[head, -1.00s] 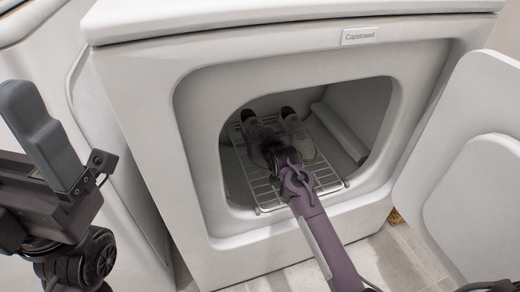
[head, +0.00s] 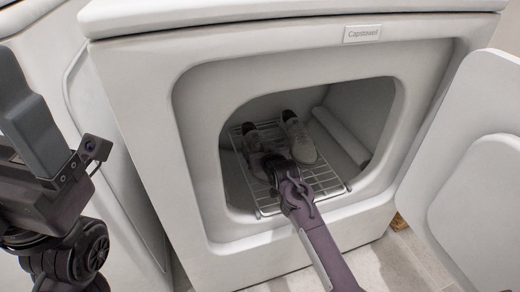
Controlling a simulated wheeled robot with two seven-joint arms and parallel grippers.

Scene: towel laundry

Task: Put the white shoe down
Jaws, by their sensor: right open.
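Two pale shoes rest side by side on a wire rack inside the dryer. The right one, the white shoe (head: 300,138), is plainly visible. The other shoe (head: 252,141) looks greyer in the shade, with its near end partly hidden by my gripper. My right gripper (head: 277,164) is inside the dryer opening, open, at the near ends of the shoes. Its fingertips are dark and small, so I cannot tell whether they touch a shoe. My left gripper (head: 30,115) is at the left edge, outside the dryer, and its jaw gap is not clear.
The wire rack (head: 265,205) lies on the floor of the dryer (head: 150,130). The dryer's open door (head: 465,190) stands at the right. Another white machine (head: 40,40) is close on the left. The opening's rim surrounds my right arm.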

